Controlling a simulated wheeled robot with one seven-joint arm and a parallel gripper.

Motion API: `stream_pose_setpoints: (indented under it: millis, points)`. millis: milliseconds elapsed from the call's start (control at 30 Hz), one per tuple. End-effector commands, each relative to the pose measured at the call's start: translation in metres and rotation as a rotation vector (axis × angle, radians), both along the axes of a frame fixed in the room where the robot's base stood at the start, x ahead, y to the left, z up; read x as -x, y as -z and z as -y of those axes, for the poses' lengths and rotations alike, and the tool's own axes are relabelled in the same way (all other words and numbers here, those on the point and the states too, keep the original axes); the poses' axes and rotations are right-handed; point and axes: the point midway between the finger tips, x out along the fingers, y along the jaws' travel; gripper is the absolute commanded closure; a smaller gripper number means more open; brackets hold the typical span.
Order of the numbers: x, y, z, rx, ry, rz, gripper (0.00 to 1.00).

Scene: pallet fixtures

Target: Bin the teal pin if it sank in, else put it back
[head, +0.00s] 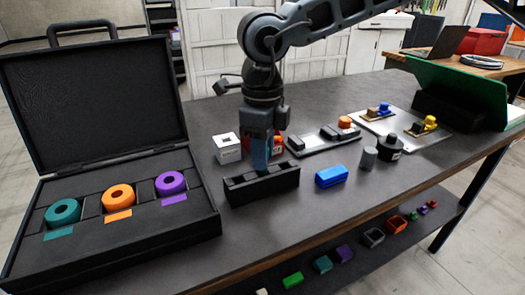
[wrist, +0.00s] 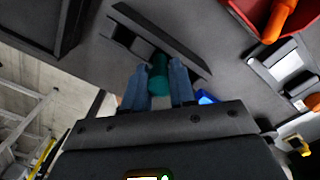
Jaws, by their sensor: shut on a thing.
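My gripper (head: 262,164) points down at the black slotted block (head: 262,193) on the table. In the wrist view its two blue fingers are shut on the teal pin (wrist: 158,80). The pin sits between the fingertips, its far end towards the block's slot (wrist: 134,45). I cannot tell how deep the pin is in the block. In the head view the fingers hide the pin. A red container (wrist: 246,12) with an orange piece (wrist: 280,18) in it is near the block; in the head view it is mostly hidden behind my gripper.
An open black case (head: 110,262) with teal, orange and purple rings stands left. A white holed cube (head: 227,149), blue block (head: 331,176), grey cylinder (head: 369,159) and black round piece (head: 389,149) stand close by. Plates with parts lie behind. Small containers sit on the lower shelf.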

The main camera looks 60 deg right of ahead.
Motion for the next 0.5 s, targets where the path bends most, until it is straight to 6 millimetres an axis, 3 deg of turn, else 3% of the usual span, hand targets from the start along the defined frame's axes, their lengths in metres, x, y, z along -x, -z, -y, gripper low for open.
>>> stream_pose_setpoints:
  millis: [500]
  points:
    - [0.0,0.0074,0.0001,0.0,0.0,0.0,1.0]
